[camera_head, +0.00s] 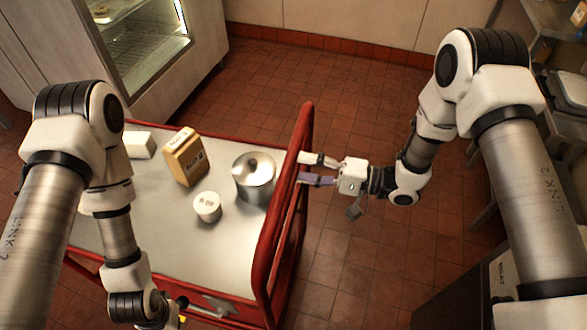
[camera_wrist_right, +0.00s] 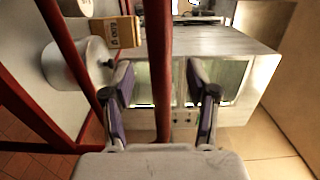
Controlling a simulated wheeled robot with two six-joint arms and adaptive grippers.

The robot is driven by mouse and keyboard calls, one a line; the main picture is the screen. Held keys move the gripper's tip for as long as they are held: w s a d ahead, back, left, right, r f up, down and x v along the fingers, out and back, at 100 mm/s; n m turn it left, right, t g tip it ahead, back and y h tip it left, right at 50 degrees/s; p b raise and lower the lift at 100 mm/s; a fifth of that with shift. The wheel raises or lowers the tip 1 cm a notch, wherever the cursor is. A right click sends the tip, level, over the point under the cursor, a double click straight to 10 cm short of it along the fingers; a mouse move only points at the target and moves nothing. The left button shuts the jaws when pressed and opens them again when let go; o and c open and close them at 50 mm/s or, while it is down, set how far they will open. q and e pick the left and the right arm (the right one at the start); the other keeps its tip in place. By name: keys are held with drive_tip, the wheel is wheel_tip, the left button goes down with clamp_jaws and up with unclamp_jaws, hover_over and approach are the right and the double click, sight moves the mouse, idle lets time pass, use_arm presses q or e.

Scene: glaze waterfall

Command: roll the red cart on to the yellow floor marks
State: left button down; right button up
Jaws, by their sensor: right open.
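The red cart (camera_head: 268,235) stands at the left and centre of the head view, with a grey top and a tall red end rail on its right. My right gripper (camera_head: 304,169) is open at that rail from the right. In the right wrist view a red bar (camera_wrist_right: 158,60) runs between the spread fingers of the right gripper (camera_wrist_right: 160,90); I see no grip on it. My left gripper (camera_head: 168,318) is low at the cart's near edge, partly cut off by the frame, its fingers unclear. I cannot make out yellow floor marks.
On the cart top are a metal pot (camera_head: 254,178), a yellow-brown box (camera_head: 186,156), a white cup (camera_head: 207,207) and a white block (camera_head: 140,145). A glass-fronted cabinet (camera_head: 150,50) stands behind. Red tiled floor (camera_head: 345,100) is clear beyond; dark furniture lines the right.

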sight(288, 167)
drive_tip(key=x, duration=0.4)
drive_tip(key=shift+a, duration=0.25)
drive_tip(key=shift+w, duration=0.1)
clamp_jaws()
drive_tip(key=shift+f, duration=0.2)
